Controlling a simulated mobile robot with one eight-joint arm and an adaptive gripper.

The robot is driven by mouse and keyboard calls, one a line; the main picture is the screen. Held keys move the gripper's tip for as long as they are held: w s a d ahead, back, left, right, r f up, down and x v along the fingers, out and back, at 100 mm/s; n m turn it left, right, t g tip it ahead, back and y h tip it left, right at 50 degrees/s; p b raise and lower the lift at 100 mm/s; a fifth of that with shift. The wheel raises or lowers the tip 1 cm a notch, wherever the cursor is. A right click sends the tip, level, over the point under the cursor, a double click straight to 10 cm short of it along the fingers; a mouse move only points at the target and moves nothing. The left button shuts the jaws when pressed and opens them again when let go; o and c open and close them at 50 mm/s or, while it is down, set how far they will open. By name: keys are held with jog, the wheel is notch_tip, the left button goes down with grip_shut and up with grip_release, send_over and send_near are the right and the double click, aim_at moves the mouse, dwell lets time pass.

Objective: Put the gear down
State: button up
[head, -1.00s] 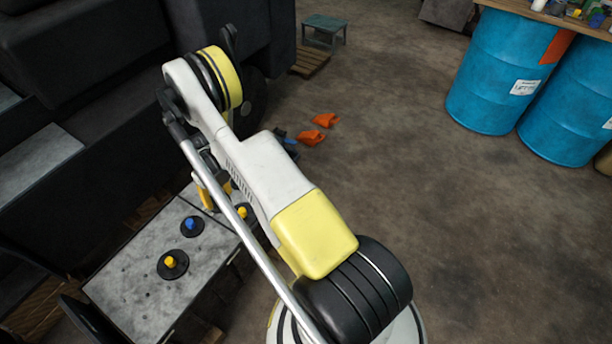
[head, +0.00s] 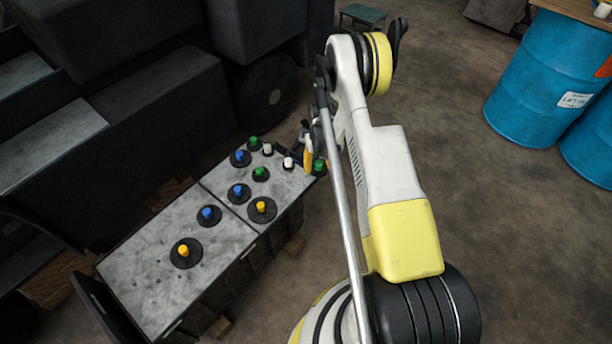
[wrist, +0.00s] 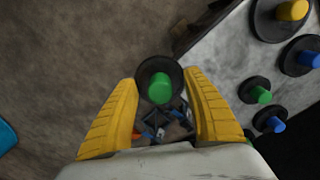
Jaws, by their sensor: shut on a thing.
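My gripper (wrist: 160,76) is shut on a gear (wrist: 160,88), a round black disc with a green knob, held between its yellow fingertips. In the head view, the held gear (head: 319,168) shows by the fingers, at the right end of the grey-topped table (head: 150,285). In the wrist view it lies against dark floor, beside the table's edge. Other gears stand on the table: yellow-knobbed ones (head: 262,208) (head: 184,252), blue-knobbed ones (head: 240,158), green-knobbed ones (head: 260,174) and white-knobbed ones (head: 289,162).
Dark forklift bodywork (head: 150,95) stands behind and left of the table. Blue barrels (head: 540,80) stand at the right, and a small green stool (head: 362,16) at the back. The floor between is largely open. The front left tabletop has bare room.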

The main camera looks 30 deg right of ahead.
jog(key=b, duration=0.2)
send_over(302, 177)
notch_tip(302, 177, down, 4)
jog(key=shift+f, duration=0.15)
jog(key=shift+f+b, duration=1.1)
jog(key=shift+f, duration=0.8)
jog(key=shift+f, duration=0.15)
jog(key=o, duration=1.1)
jog(key=shift+c, duration=0.2)
